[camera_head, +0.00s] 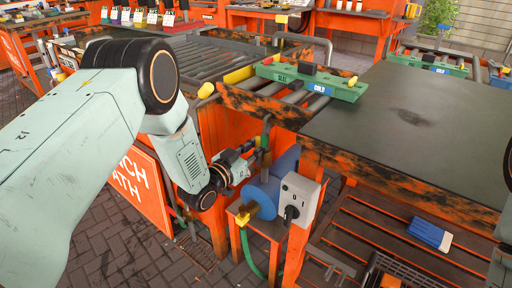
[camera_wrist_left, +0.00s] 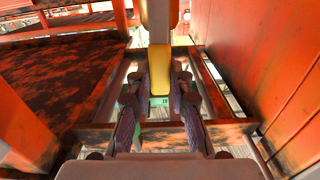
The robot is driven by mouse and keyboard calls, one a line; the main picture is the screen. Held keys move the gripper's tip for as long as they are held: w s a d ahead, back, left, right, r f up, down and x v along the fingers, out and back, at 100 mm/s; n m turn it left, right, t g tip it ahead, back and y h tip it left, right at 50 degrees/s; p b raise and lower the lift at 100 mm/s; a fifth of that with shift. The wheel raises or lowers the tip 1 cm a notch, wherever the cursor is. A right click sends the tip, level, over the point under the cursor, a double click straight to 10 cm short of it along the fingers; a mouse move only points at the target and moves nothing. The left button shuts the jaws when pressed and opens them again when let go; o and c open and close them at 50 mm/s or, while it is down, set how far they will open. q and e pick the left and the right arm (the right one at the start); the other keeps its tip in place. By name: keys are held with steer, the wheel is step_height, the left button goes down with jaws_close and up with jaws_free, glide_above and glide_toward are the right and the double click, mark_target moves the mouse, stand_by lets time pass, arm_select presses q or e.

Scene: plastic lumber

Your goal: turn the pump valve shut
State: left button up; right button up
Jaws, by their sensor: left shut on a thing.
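The blue pump (camera_head: 264,194) stands on a small orange stand under the bench's left end. The valve body is mostly hidden by the gripper in the head view. My right gripper is out of view.
A grey switch box (camera_head: 298,198) with a black knob sits right of the pump. The workbench (camera_head: 400,115) overhangs close by. A blue block (camera_head: 430,235) lies on the lower slatted shelf.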

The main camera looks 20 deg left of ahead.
arm_select(q)
steer(key=shift+d, duration=0.1)
jaws_close()
steer(key=s+d+f+m, duration=0.2)
steer(key=d+f+m, duration=0.4)
steer(key=m, duration=1.1)
steer(key=shift+s+f+m, duration=0.2)
steer(key=shift+f+m, duration=0.1)
steer(key=shift+f, duration=0.35)
steer(key=shift+d+f, duration=0.1)
steer(key=o, duration=0.9)
jaws_free()
steer(key=shift+c, duration=0.2)
